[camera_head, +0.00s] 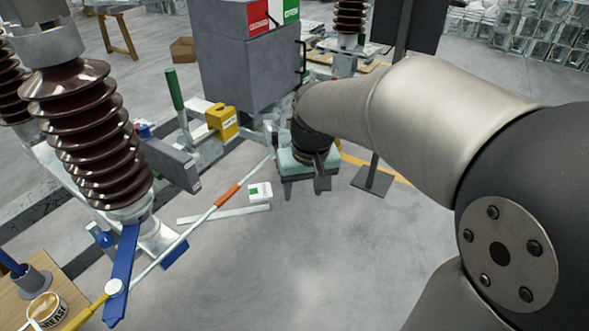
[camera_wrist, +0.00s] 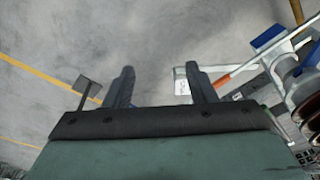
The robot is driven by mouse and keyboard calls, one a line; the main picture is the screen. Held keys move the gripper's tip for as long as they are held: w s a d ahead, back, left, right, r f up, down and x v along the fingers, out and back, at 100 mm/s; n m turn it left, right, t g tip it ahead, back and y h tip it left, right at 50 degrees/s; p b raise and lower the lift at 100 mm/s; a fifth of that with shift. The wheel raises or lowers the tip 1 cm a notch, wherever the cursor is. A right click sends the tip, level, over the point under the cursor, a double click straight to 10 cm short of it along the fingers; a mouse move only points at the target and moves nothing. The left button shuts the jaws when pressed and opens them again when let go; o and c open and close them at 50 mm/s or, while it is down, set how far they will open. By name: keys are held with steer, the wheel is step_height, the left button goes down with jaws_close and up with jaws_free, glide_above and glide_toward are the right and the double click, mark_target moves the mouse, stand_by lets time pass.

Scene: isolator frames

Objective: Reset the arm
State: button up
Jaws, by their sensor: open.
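My gripper (camera_head: 304,186) hangs at the end of my arm near the middle of the head view, in front of the grey cabinet. It points down toward the floor.
A grey cabinet (camera_head: 248,62) with red and green labels stands behind my gripper. A brown ribbed insulator (camera_head: 85,130), a yellow box (camera_head: 222,121) and an orange-banded rod (camera_head: 228,195) are to the left. A black stand (camera_head: 372,180) is close right. Front floor is clear.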

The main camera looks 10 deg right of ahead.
steer(key=s+f, duration=0.2)
steer(key=s, duration=0.5)
steer(key=s+f+g, duration=0.1)
steer(key=s+f, duration=0.2)
steer(key=s, duration=0.5)
steer(key=shift+s+f, duration=0.2)
steer(key=shift+f, duration=0.15)
